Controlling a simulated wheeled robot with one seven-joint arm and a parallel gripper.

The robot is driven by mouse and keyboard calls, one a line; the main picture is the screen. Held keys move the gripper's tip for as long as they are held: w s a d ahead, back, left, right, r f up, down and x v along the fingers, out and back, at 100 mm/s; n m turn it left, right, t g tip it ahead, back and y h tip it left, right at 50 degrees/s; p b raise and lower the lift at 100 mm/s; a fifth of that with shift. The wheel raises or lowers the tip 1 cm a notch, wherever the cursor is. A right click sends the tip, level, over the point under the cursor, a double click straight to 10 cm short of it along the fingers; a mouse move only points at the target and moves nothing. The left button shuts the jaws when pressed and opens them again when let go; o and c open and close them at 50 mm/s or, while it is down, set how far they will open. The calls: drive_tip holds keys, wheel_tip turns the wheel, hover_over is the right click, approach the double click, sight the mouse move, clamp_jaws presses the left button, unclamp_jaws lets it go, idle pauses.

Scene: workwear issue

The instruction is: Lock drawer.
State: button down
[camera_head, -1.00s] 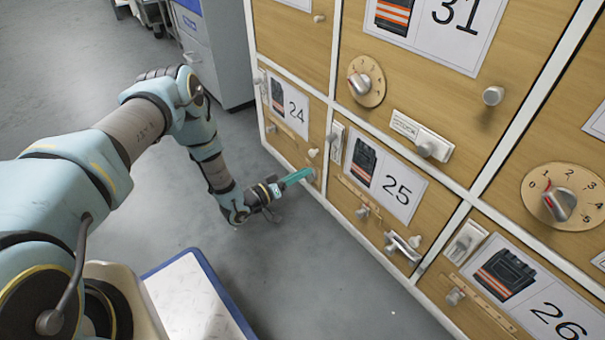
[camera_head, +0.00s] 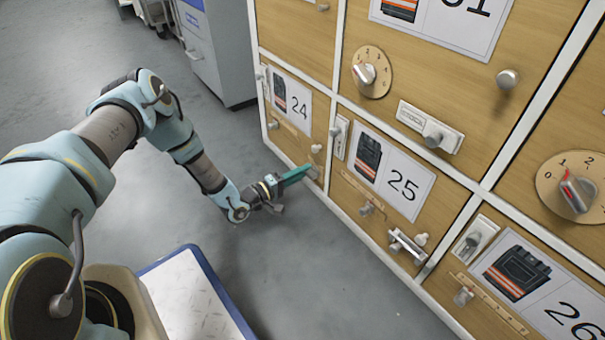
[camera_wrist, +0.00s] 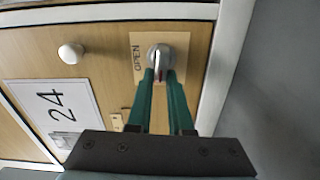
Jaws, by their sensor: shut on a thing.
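Drawer 24 (camera_head: 284,136) has a wooden front and a number card (camera_head: 300,106) with a picture of dark workwear. In the wrist view its card (camera_wrist: 50,105) lies sideways at the left. A silver turn-knob (camera_wrist: 161,55) with a red mark sits on a pale plate (camera_wrist: 137,72) that reads OPEN, near the drawer's edge. My gripper (camera_wrist: 161,76) has its teal fingers shut on this knob, one on each side. In the head view my gripper (camera_head: 308,170) reaches the lower right corner of drawer 24 and hides the knob.
A round pull knob (camera_wrist: 70,53) is beside the card. Drawer 25 (camera_head: 347,195) is to the right, with a latch (camera_head: 407,245) and knobs standing out. A numbered dial (camera_head: 371,72) is above. Grey floor (camera_head: 330,270) is free in front.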

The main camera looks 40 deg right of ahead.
drive_tip(key=shift+f+n, duration=0.1)
drive_tip(key=shift+n, duration=0.6)
drive_tip(key=c, duration=0.8)
unclamp_jaws()
drive_tip(key=shift+a, duration=0.1)
drive_tip(key=a+p, duration=0.1)
drive_tip(key=a, duration=0.2)
drive_tip(key=a+p, duration=0.1)
drive_tip(key=a, duration=0.3)
drive_tip(key=a+p, duration=0.1)
drive_tip(key=a, duration=0.2)
drive_tip(key=shift+w+a+p, duration=0.3)
drive_tip(key=shift+a+p, duration=0.05)
drive_tip(key=shift+w, duration=0.1)
